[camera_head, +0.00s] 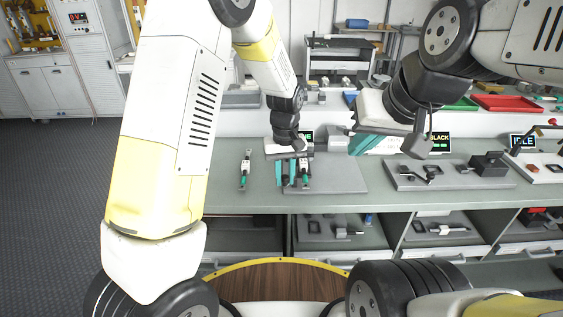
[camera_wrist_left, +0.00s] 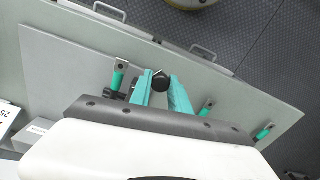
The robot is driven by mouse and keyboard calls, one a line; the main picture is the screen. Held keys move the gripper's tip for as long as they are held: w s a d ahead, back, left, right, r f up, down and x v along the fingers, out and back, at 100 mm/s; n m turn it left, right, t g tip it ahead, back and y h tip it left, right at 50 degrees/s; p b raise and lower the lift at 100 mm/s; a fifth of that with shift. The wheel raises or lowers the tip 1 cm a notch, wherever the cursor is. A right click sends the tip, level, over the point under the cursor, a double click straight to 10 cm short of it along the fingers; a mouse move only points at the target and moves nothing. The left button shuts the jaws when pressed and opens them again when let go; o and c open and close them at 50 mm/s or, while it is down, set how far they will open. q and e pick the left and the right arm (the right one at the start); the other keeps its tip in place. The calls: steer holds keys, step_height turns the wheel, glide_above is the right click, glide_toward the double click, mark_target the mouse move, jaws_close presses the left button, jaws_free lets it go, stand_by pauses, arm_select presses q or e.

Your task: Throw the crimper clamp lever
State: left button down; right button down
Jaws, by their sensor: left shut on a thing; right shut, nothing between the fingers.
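My left gripper (camera_head: 286,182) points down over the grey plate on the bench. In the left wrist view its two teal fingers (camera_wrist_left: 165,88) close around a black, knob-like part (camera_wrist_left: 160,82), which I take to be the clamp lever's end. Green-handled clamp levers stand around it: one left of the fingers (camera_wrist_left: 118,78), one right of them (camera_wrist_left: 207,106) and one further right (camera_wrist_left: 263,132). In the head view a green-handled clamp (camera_head: 304,173) is just right of my left gripper, and another (camera_head: 245,168) stands to its left. My right gripper (camera_head: 366,143) is shut and empty, above the bench.
The grey plate (camera_head: 342,178) lies on the bench (camera_head: 225,190). To the right is a grey fixture board (camera_head: 450,180) with dark parts, under a "BLACK" display (camera_head: 439,142). An "IDLE" display (camera_head: 522,141) stands further right. Open shelves with trays are below the bench top.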

arm_select(q)
steer(key=shift+s+d+n, duration=0.2)
steer(key=shift+d+n, duration=0.15)
steer(key=shift+n, duration=0.55)
steer(key=c, duration=1.2)
jaws_free()
steer(key=shift+c, duration=0.2)
step_height(320, 180, up, 7)
steer(key=shift+r, duration=0.4)
